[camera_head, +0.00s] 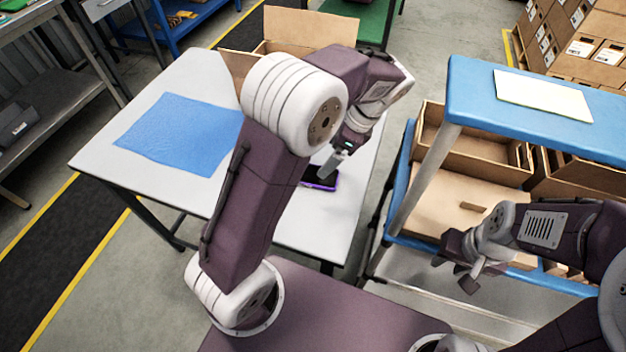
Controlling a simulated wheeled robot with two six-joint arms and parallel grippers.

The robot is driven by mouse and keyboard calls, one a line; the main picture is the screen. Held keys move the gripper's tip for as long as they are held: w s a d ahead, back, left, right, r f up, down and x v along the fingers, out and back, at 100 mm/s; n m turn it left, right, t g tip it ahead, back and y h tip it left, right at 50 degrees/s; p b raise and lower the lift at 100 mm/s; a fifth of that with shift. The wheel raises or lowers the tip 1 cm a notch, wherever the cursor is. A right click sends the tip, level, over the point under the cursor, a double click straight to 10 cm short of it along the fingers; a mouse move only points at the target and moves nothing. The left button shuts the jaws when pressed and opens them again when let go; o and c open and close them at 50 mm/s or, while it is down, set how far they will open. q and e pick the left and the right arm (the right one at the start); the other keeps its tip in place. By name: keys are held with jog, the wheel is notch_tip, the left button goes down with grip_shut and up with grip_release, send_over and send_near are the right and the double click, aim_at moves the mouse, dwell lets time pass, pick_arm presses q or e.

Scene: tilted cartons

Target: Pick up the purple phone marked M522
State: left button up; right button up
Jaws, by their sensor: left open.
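The purple phone (322,185) lies on the white table near its right edge. Its top face is dark with a purple rim, and any marking on it is too small to read. My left gripper (336,163) points down over the phone and is open. Its fingertips cover part of the phone, and I cannot tell whether they touch it. My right gripper (456,275) is empty at the right, beside the blue-framed shelf, with its fingers apart.
A blue mat (183,133) lies on the white table (98,153). An open carton (310,28) stands at the table's far end, partly behind my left arm. A blue-framed shelf (467,92) with cartons stands on the right, across a narrow gap.

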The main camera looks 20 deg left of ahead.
aim_at(312, 174)
pick_arm(q)
jog(key=b+x, duration=0.1)
jog(key=x, duration=0.4)
jog(key=b+x, duration=0.1)
jog(key=x, duration=0.2)
jog(key=shift+s+a+f+b, duration=0.1)
jog(key=shift+s+a+b, duration=0.15)
jog(key=shift+s+b, duration=0.05)
jog(key=shift+a+f, duration=0.15)
jog(key=shift+f, duration=0.15)
jog(key=c, duration=1.7)
